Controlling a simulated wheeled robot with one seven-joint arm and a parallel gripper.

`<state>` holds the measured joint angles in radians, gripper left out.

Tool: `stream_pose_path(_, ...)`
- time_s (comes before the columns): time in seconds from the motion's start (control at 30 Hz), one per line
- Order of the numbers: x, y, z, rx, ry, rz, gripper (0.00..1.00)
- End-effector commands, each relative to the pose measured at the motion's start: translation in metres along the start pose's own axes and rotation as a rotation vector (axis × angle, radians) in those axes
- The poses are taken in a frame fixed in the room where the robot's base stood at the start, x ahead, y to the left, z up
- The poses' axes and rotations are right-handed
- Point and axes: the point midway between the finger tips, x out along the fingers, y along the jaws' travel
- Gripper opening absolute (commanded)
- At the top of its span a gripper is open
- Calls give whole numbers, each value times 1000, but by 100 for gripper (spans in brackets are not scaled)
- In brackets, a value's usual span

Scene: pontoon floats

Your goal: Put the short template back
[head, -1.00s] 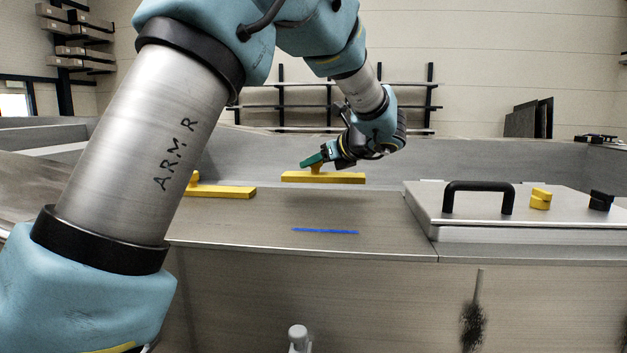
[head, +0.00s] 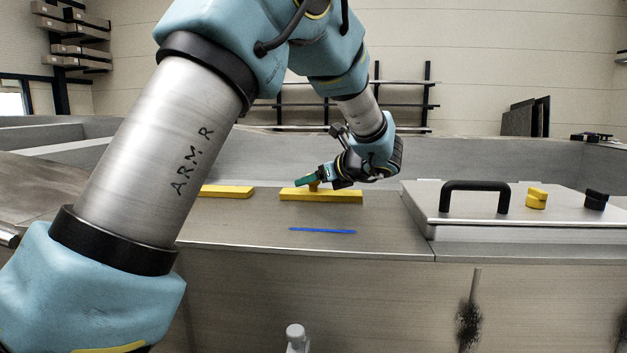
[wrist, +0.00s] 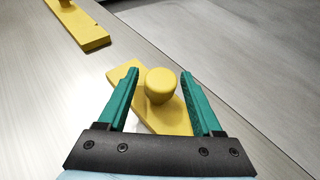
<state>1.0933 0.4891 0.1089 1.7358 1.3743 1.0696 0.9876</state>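A yellow template (head: 321,195) with a round knob lies flat on the grey deck, behind the blue line. In the wrist view the template (wrist: 125,76) runs diagonally under my gripper. My gripper (wrist: 159,72) has its green fingers on either side of the knob (wrist: 161,84), with a visible gap on both sides, so it is open around it. In the head view my gripper (head: 306,181) is low over the template. A second yellow template (head: 228,191) lies to the left, partly hidden by my arm; it also shows in the wrist view (wrist: 85,30). Their full lengths cannot be compared.
A blue line (head: 322,230) marks the bare deck in front of the template. A lidded box (head: 520,212) with a black handle (head: 475,186) and yellow and black knobs stands at the right. A grey wall (head: 480,160) runs behind the deck.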

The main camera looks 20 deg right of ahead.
Motion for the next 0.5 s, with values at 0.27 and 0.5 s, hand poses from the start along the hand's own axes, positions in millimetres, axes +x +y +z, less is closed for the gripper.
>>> stream_pose_path(0.27, 0, 0, 1, 0, 0, 0, 74)
stream_pose_path(0.5, -22, -1, 1, -1, 0, -4, 74)
